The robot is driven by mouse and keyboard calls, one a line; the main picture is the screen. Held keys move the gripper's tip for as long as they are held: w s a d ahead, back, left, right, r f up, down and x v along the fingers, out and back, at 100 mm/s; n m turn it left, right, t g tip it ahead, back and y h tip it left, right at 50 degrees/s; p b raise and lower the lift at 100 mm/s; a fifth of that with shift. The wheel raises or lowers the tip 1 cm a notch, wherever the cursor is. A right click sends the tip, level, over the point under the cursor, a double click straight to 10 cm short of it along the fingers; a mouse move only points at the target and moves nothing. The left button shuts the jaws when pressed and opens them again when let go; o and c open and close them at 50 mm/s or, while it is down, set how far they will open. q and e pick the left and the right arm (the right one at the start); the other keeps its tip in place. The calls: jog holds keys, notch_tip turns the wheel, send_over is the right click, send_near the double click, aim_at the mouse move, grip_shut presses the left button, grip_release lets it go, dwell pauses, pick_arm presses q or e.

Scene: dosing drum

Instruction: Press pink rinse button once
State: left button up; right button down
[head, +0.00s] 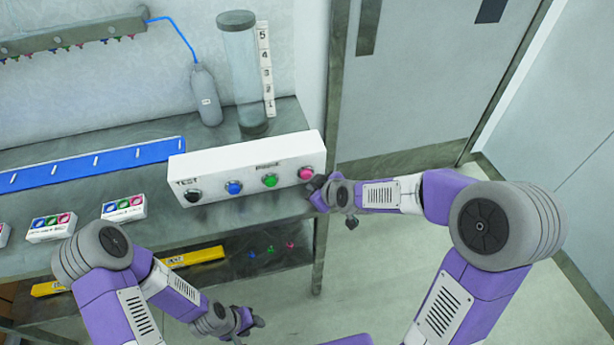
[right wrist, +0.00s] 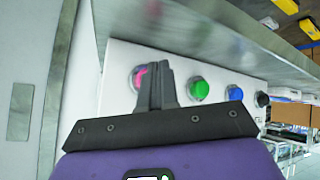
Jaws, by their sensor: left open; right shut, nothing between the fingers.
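A white button box (head: 240,180) stands on the grey metal bench with a row of black, blue, green and pink buttons. The pink button (head: 306,173) is at its right end. My right gripper (head: 318,187) is shut and empty, close in front of the box's right end, just below and right of the pink button. In the right wrist view its closed fingers (right wrist: 154,70) partly cover the pink button (right wrist: 138,76). I cannot tell whether they touch it. My left gripper (head: 250,320) is open and empty, low in front of the bench.
A clear cylinder (head: 241,80) with a number scale and a grey bottle (head: 206,98) stand behind the box. The green button (head: 269,180) is next to the pink one. Small button boxes (head: 124,206) and a blue strip (head: 90,165) lie left. A door is at right.

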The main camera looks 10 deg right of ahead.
jog(key=s, duration=0.4)
jog(key=shift+s, duration=0.1)
dwell(0.8)
